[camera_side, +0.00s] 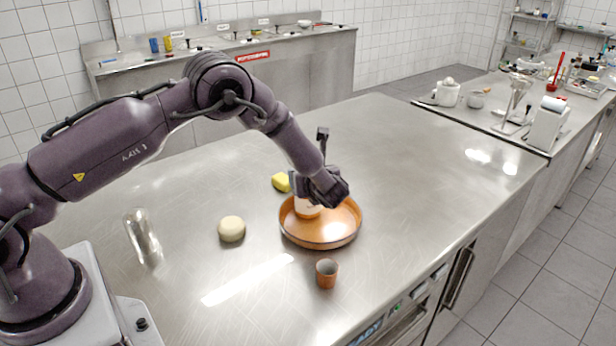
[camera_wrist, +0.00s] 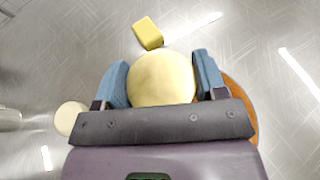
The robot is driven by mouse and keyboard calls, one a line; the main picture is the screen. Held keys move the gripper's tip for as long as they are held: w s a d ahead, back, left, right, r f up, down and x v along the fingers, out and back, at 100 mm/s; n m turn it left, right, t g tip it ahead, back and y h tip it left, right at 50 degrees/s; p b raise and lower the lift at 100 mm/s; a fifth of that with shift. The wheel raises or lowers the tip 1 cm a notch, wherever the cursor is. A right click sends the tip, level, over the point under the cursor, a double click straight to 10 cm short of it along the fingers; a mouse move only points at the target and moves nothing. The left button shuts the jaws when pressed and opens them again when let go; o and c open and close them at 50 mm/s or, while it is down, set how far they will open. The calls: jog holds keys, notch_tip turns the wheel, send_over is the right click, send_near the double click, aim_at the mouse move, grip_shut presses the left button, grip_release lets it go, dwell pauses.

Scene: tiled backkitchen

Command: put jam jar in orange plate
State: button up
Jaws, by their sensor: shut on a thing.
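The orange plate (camera_side: 320,236) is a round, shallow dish with a raised rim on the steel table. My gripper (camera_side: 314,190) is over the plate and shut on the jam jar (camera_side: 307,209). In the side view the jar shows as a pale and orange shape at the left inside of the plate, partly hidden by my gripper. I cannot tell whether it touches the plate floor. In the wrist view the jar's round pale yellow top (camera_wrist: 161,79) sits between the two blue fingers. A strip of the plate (camera_wrist: 240,100) shows at the right behind my gripper.
A yellow block (camera_side: 281,182) lies just behind the plate. A pale round ball (camera_side: 231,229) is left of it. A small brown cup (camera_side: 327,273) stands in front. A clear glass (camera_side: 142,238) stands at far left. The table's back right is clear.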

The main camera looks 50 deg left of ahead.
jog(key=shift+f, duration=0.25)
jog(key=o, duration=1.7)
jog(key=shift+c, duration=0.2)
